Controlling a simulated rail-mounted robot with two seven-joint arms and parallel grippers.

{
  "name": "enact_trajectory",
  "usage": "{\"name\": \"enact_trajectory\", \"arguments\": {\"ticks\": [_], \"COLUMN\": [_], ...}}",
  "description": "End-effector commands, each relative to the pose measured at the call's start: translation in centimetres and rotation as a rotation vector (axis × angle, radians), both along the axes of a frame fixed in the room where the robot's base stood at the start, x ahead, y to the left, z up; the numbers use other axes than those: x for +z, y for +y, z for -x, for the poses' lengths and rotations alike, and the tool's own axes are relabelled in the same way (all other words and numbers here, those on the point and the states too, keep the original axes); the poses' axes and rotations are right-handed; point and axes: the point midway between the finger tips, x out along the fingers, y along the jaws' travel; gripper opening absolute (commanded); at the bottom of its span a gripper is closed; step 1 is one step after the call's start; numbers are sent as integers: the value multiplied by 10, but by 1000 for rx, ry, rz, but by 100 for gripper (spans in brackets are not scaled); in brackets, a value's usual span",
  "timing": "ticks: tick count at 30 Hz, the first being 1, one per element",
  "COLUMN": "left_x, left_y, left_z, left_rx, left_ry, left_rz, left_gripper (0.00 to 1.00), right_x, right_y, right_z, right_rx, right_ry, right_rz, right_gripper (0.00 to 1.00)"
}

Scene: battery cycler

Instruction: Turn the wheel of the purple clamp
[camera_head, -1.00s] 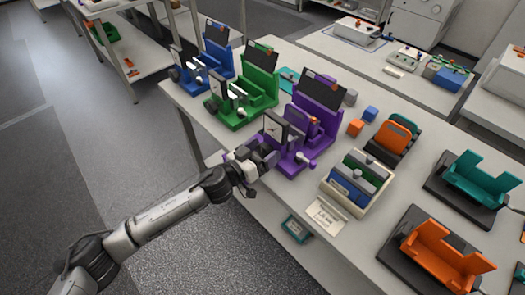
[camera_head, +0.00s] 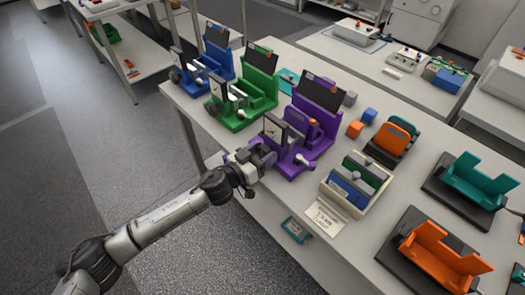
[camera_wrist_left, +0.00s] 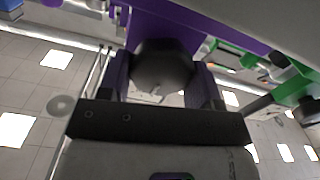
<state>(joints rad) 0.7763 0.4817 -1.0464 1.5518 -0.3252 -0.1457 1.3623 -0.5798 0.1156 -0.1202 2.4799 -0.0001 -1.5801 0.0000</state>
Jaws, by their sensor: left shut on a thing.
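The purple clamp (camera_head: 318,95) stands near the front edge of the table, with a dark upright panel at its back and a square plate on its front side. Its dark wheel (camera_wrist_left: 165,68) shows in the left wrist view between my two fingers. My left gripper (camera_head: 266,156) reaches in from the left and is shut on this wheel; in the head view the gripper mostly hides the wheel. The fingers also show in the left wrist view (camera_wrist_left: 163,85), one on each side of the wheel. My right gripper is not in view.
A green clamp (camera_head: 262,85) and a blue clamp (camera_head: 217,60) stand to the left. A cream rack (camera_head: 343,204) of colored blocks is close on the right. An orange cradle (camera_head: 440,250) and a teal cradle (camera_head: 480,178) stand farther right. The floor at left is clear.

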Motion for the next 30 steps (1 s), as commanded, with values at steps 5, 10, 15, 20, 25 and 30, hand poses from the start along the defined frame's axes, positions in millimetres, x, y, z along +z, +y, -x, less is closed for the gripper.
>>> {"name": "enact_trajectory", "arguments": {"ticks": [5,10,15,20,25,30], "left_x": [3,3,2,2,0,0], "left_y": [-1,-1,-2,-2,-2,-2], "left_z": [1,1,2,2,2,2], "left_rx": [1,2,1,1,1,1], "left_ry": [-76,-163,-241,-301,-340,-361], "left_rz": [-89,-187,-274,-340,-385,-408], "left_gripper": [34,34,34,34,34,34], "right_x": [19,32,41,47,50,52], "right_y": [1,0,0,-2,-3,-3], "right_z": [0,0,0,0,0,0], "right_rx": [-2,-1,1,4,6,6], "right_ry": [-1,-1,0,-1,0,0], "right_rz": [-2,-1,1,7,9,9], "right_gripper": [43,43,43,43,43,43]}}
